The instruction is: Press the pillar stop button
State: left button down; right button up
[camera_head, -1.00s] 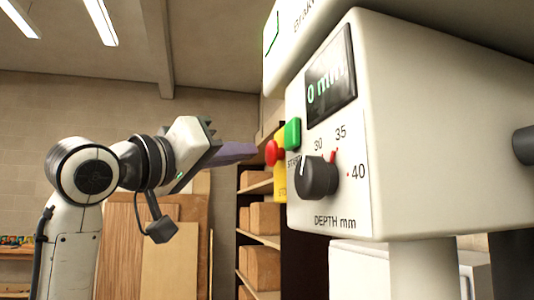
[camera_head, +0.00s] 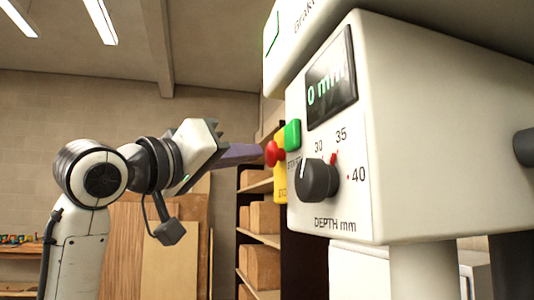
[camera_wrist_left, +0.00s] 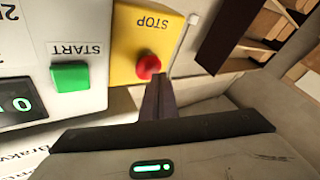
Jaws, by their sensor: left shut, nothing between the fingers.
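The red stop button (camera_head: 272,153) sits on a yellow box (camera_head: 281,180) at the left side of the white machine head. In the left wrist view the red button (camera_wrist_left: 148,66) stands out from the yellow box (camera_wrist_left: 140,28), marked STOP. My left gripper (camera_head: 258,152) is shut and empty, its fingertips right at the button in the head view. In the left wrist view the shut fingers (camera_wrist_left: 158,82) point at the button's edge. I cannot tell whether they touch it. My right gripper is not in view.
A green START button (camera_head: 292,134) is close beside the stop button. A black depth knob (camera_head: 319,180) and a display (camera_head: 331,79) reading 0 mm are on the machine's face. Shelves with wooden blocks (camera_head: 264,218) and leaning boards (camera_head: 170,255) stand behind.

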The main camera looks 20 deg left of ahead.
pick_arm(q)
jog(key=shift+w+d, duration=0.35)
jog(key=shift+d, duration=0.05)
dwell(0.8)
dwell(0.3)
jog(key=shift+s+a, duration=0.55)
jog(key=shift+a, duration=0.15)
jog(key=s+a, duration=0.1)
jog(key=a, duration=0.1)
jog(key=s+a, duration=0.2)
dwell(0.3)
dwell(0.7)
